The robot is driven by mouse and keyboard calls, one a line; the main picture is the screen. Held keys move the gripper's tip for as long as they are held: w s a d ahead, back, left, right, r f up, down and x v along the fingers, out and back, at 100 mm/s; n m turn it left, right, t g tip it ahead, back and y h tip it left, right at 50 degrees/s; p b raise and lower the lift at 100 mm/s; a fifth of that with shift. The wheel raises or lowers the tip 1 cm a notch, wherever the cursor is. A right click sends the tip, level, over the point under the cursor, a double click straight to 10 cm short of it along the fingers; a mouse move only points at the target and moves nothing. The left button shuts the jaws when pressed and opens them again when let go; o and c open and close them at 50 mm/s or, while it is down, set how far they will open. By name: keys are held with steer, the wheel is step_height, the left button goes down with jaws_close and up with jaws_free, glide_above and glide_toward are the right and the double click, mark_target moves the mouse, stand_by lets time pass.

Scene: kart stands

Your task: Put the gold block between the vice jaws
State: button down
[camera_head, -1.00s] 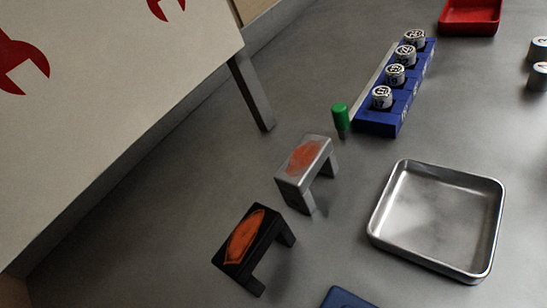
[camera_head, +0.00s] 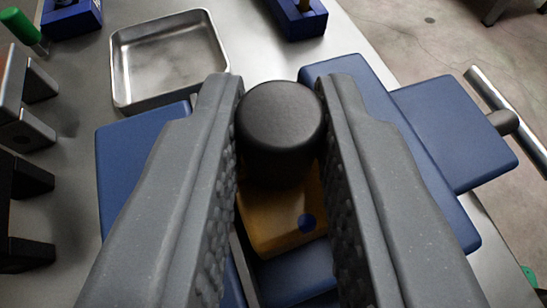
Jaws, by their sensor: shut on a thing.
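The gold block (camera_head: 270,225) has a round black knob (camera_head: 280,120) on top and a small round blue spot on its face. My gripper (camera_head: 281,115) is shut on the knob, one finger on each side, and the block hangs below between the fingers. The blue vice (camera_head: 455,130) lies beneath, with one blue part (camera_head: 125,165) left of the gripper and a blue slab (camera_head: 345,78) to the right. The block appears over the space between these parts. My fingers hide much of the jaws, so I cannot tell how deep it sits or whether it touches them.
A metal tray (camera_head: 170,30) stands behind the vice at upper left. The vice's bar handle (camera_head: 510,115) sticks out at right, near the bench edge. Grey and black stands (camera_head: 12,90) and a green peg (camera_head: 20,27) are at left. A blue holder (camera_head: 300,22) is at the top.

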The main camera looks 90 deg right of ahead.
steer(key=c, duration=1.3)
jaws_free()
steer(key=shift+a, duration=0.1)
steer(key=v, duration=1.1)
steer(key=shift+a+r+p, duration=0.25)
steer(key=shift+a+p, duration=0.1)
steer(key=shift+p, duration=0.05)
steer(key=shift+r, duration=0.1)
steer(key=s+a+r+n+t+y, duration=0.1)
steer(key=s+r+n+t+y, duration=0.2)
steer(key=r, duration=0.9)
steer(key=s+a+r+n+t+y, duration=0.2)
steer(key=s+r+n+t+y, duration=0.2)
steer(key=r+n, duration=0.5)
steer(key=s+a+r+n+t+y, duration=0.2)
steer(key=s+r+n+t+y, duration=0.2)
steer(key=r, duration=1.1)
steer(key=n+t+y, duration=0.2)
steer(key=t, duration=0.2)
steer(key=shift+s+a+r+t+y, duration=0.2)
steer(key=shift+s+r+t+y, duration=0.05)
steer(key=shift+t+y, duration=0.05)
